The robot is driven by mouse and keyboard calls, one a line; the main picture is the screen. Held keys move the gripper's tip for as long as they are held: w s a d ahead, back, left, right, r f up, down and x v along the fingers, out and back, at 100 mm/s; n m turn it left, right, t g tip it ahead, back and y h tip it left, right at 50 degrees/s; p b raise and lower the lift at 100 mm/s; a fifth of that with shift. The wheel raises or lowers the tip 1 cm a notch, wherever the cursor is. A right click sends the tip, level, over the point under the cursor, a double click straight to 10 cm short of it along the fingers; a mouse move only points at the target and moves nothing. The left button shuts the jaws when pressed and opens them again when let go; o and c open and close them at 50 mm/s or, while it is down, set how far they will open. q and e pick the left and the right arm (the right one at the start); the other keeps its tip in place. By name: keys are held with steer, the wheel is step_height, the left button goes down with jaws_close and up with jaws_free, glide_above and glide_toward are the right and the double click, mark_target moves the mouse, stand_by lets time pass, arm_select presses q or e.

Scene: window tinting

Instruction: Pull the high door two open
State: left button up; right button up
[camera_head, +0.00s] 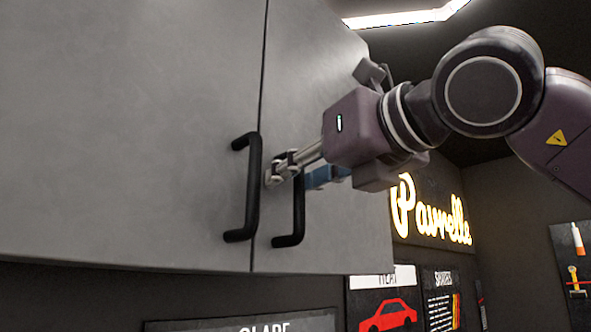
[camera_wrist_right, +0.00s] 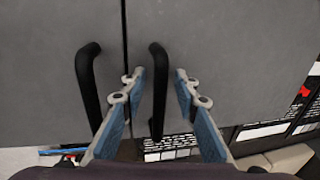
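Two grey high cabinet doors meet at a vertical seam in the head view, a left door (camera_head: 130,120) and a right door (camera_head: 310,90). Each has a black bar handle beside the seam, the left handle (camera_head: 252,190) and the right handle (camera_head: 297,215). Both doors look shut. My right gripper (camera_head: 280,168) is at the upper part of the right handle. In the right wrist view the right gripper (camera_wrist_right: 158,78) is open, with the right handle (camera_wrist_right: 157,95) between its blue-padded fingers and gaps on both sides. My left gripper is not in view.
The left handle (camera_wrist_right: 88,85) is close to one finger in the wrist view. Below and beyond the cabinet are a dark wall, posters (camera_head: 390,312) and a lit sign (camera_head: 430,215). A ceiling light (camera_head: 405,17) is above.

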steer(key=shift+s+d, duration=0.15)
steer(key=shift+s, duration=0.05)
steer(key=shift+s+d+r, duration=0.1)
steer(key=shift+s+d, duration=0.05)
steer(key=shift+c, duration=0.2)
steer(key=shift+s+d, duration=0.1)
steer(key=shift+c, duration=1.4)
jaws_close()
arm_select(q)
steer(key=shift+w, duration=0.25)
